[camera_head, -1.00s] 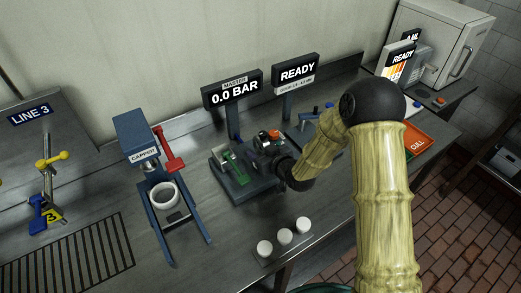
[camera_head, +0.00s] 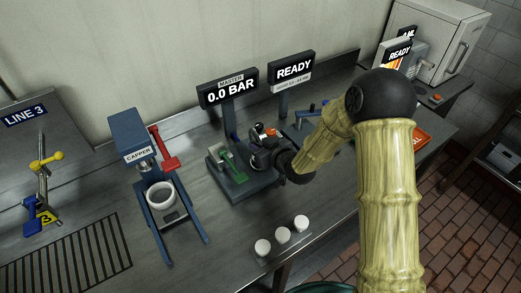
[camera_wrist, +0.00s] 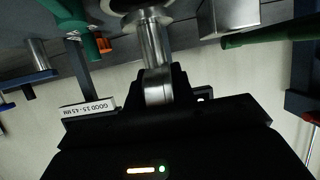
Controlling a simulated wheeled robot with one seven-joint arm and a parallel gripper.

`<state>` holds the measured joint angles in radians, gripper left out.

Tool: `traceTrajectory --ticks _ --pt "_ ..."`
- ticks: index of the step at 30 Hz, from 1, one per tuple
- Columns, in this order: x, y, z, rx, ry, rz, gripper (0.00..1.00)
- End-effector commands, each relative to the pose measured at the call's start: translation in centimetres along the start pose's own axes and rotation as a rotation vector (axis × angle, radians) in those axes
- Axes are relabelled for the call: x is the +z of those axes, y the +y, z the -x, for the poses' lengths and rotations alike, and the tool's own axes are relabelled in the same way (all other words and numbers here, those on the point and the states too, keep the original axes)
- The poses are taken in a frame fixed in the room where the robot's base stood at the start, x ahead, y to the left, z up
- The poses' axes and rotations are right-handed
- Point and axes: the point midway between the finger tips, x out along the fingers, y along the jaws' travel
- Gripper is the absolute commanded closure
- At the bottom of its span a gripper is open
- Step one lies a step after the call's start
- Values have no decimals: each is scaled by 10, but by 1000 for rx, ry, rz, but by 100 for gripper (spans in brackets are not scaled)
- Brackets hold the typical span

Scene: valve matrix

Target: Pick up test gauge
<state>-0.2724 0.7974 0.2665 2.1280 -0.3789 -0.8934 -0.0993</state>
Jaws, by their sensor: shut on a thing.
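In the wrist view my gripper (camera_wrist: 158,88) is shut around a shiny metal stem (camera_wrist: 151,50). The stem leads to a wider round metal part at the top edge, which is cut off. I take this to be the test gauge, but no dial face shows. In the head view my gripper (camera_head: 259,159) is at the master stand (camera_head: 226,185), just right of its green lever (camera_head: 233,166). My wrist hides most of what is held. I cannot tell whether the held part is still joined to the stand.
A "0.0 BAR" sign (camera_head: 230,88) and a "READY" sign (camera_head: 292,70) stand behind my gripper. The blue capper (camera_head: 137,145) with a red lever (camera_head: 165,150) is to the left. Several white caps (camera_head: 283,235) lie in front. An orange tray (camera_head: 424,136) is partly hidden at right.

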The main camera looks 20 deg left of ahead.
Motion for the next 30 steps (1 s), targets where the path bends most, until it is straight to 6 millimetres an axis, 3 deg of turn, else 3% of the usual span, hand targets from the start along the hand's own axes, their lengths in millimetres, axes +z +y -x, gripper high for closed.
traceTrajectory --ticks 12,30 --pt "-63 2 26 3 3 1 100" --pt "-72 1 30 2 -1 -1 100"
